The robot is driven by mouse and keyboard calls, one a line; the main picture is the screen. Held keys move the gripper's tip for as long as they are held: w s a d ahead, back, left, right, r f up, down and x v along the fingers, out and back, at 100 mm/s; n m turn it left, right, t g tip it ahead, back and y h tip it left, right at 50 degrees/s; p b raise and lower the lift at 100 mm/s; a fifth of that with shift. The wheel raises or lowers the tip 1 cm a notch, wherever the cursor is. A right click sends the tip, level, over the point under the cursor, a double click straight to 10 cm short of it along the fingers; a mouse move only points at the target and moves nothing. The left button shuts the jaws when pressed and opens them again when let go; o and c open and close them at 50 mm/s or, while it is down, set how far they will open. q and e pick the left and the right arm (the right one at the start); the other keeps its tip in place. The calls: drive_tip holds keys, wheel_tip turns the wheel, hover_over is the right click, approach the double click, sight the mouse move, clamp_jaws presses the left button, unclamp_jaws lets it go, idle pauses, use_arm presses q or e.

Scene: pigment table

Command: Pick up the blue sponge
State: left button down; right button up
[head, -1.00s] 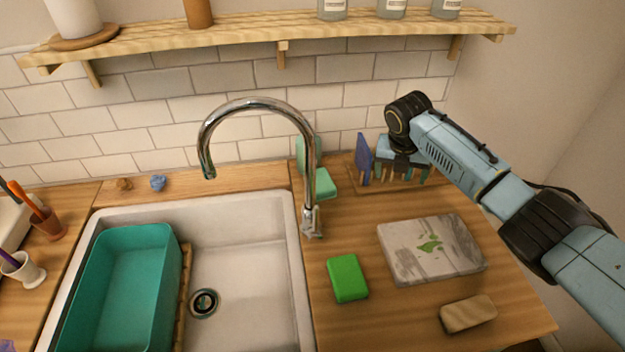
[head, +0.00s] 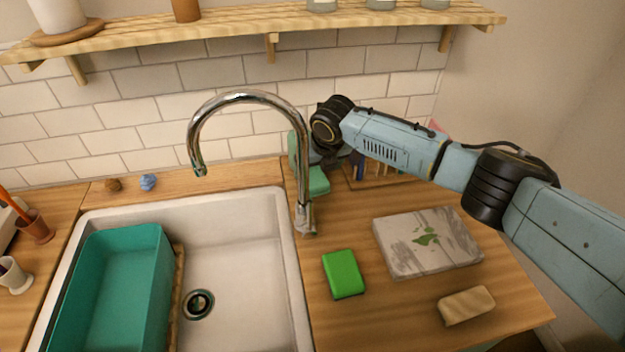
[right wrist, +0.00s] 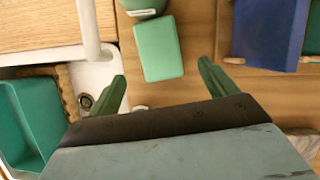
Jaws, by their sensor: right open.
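A mint, blue-green sponge-like block (head: 318,181) lies on the wooden counter just behind the tap, beside a mint container (head: 293,150). I see no plainly blue sponge, and this block is the closest in colour. In the right wrist view the block (right wrist: 158,48) lies just ahead of my right gripper (right wrist: 162,72), roughly in line with the gap between its two green fingers. The fingers are apart with nothing held. In the head view my right gripper (head: 332,157) is partly hidden at the wrist, above and behind the block. My left gripper is not in view.
The chrome tap (head: 304,190) stands close left of the block. A rack with blue upright pieces (right wrist: 267,32) is to the right. A green sponge (head: 344,273), a grey board (head: 400,262) and a beige block (head: 466,306) lie in front. The sink (head: 230,250) holds a teal tub (head: 120,285).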

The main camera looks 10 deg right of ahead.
sight(314, 177)
drive_tip(key=shift+b+x, duration=0.6)
drive_tip(key=shift+x, duration=2.3)
drive_tip(key=c, duration=1.2)
drive_tip(key=shift+o, duration=0.2)
drive_tip(key=shift+r, duration=0.1)
wheel_tip(314, 177, up, 7)
drive_tip(key=shift+w, duration=0.1)
drive_tip(key=s+d, duration=0.4)
drive_tip(key=s, duration=0.3)
drive_tip(key=s+d+p, duration=0.1)
drive_tip(key=s+d, duration=0.4)
drive_tip(key=s, duration=0.3)
drive_tip(key=shift+s, duration=0.3)
drive_tip(key=shift+d, duration=0.1)
